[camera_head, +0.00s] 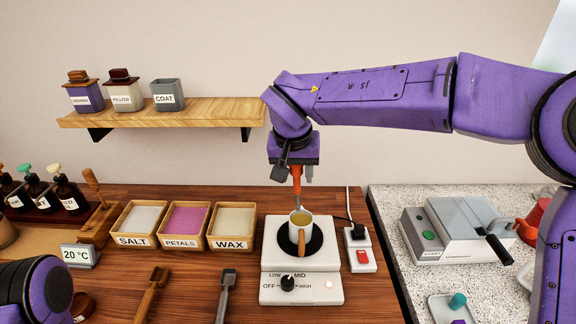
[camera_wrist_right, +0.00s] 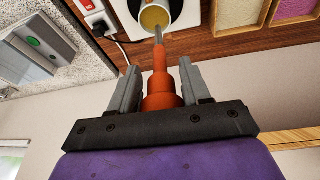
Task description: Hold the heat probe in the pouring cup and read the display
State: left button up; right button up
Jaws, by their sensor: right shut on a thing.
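The heat probe (camera_head: 296,183) has an orange handle and a thin metal tip. My right gripper (camera_head: 295,172) is shut on its handle, above the pouring cup, with the tip pointing down. In the right wrist view the gripper fingers (camera_wrist_right: 159,85) flank the orange probe handle (camera_wrist_right: 160,62). The pouring cup (camera_head: 300,228) is white with a wooden handle and yellowish liquid inside; it stands on the hot plate. The tip reaches the cup's mouth (camera_wrist_right: 157,17); I cannot tell how deep it is. The display (camera_head: 77,256) reads 20 °C. My left gripper is out of view.
A wooden shelf (camera_head: 165,117) with several jars hangs behind.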

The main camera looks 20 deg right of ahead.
aim_at(298, 202)
jog(key=b+x, duration=0.1)
jog(key=x, duration=0.1)
jog(key=s+b+x, duration=0.1)
jog(key=x, duration=0.1)
jog(key=b+x, duration=0.2)
jog(key=x, duration=0.1)
jog(key=shift+s+a+f, duration=0.2)
jog(key=shift+a+f, duration=0.05)
jog(key=shift+f, duration=0.05)
jog(key=shift+s+r, duration=0.15)
jog(key=shift+s, duration=0.15)
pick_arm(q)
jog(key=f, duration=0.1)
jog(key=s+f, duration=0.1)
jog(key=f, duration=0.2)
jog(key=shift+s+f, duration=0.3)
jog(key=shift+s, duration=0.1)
pick_arm(e)
jog(key=shift+w, duration=0.1)
dwell(5.8)
